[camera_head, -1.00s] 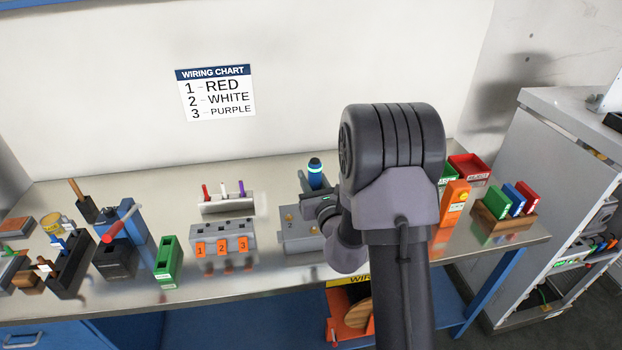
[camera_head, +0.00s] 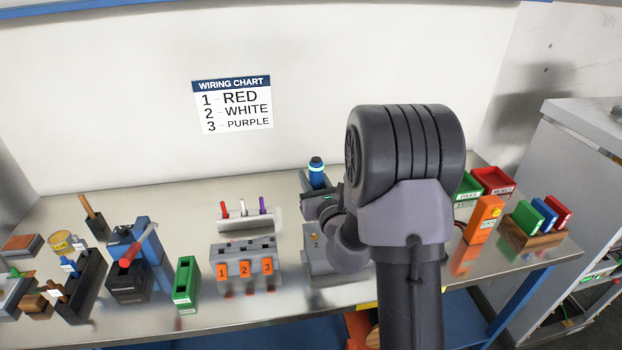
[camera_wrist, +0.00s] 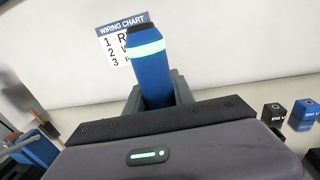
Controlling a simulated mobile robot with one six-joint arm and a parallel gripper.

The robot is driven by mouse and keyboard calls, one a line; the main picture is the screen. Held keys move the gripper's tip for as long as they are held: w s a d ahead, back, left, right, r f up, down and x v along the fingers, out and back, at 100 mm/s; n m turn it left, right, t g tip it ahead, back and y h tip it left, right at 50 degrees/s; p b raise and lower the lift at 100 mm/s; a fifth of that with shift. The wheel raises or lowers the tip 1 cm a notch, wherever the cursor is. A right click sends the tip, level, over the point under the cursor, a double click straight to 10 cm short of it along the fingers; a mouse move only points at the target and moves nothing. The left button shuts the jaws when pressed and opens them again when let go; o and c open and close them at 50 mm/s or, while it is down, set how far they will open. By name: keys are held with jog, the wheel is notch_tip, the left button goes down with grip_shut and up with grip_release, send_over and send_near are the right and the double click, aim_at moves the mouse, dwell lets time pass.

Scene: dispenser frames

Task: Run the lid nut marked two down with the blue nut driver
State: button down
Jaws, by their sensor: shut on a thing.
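My gripper (camera_head: 318,193) is shut on the blue nut driver (camera_head: 317,170), which has a dark cap and a bright band. The driver stands upright in the jaws. In the wrist view the driver (camera_wrist: 153,75) rises between the two grey fingers (camera_wrist: 158,103), leaning slightly left. Its lower end is hidden by my gripper. The grey lidded box (camera_head: 318,265) stands in front of and below my gripper, its right part hidden by my arm. A small brass nut (camera_head: 315,236) marked 2 shows on its lid. I cannot tell whether driver and nut touch.
Left of the box stand a grey terminal block (camera_head: 243,249) with orange tabs 1 to 3 and a rack (camera_head: 246,222) of red, white and purple pieces. A green holder (camera_head: 186,285) is further left. An orange button box (camera_head: 484,219) and bins (camera_head: 493,181) stand right.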

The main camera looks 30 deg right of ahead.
jog(key=f+b, duration=0.4)
jog(key=f, duration=0.1)
jog(key=shift+w+a+f, duration=0.15)
jog(key=shift+w+f, duration=0.05)
jog(key=shift+f, duration=0.15)
jog(key=shift+s+f+b, duration=0.1)
jog(key=shift+f+b, duration=0.2)
jog(key=shift+f, duration=0.1)
dwell(3.2)
notch_tip(320, 180, up, 5)
jog(key=p, duration=0.4)
jog(key=shift+r+p, duration=0.1)
jog(key=shift+p, duration=0.2)
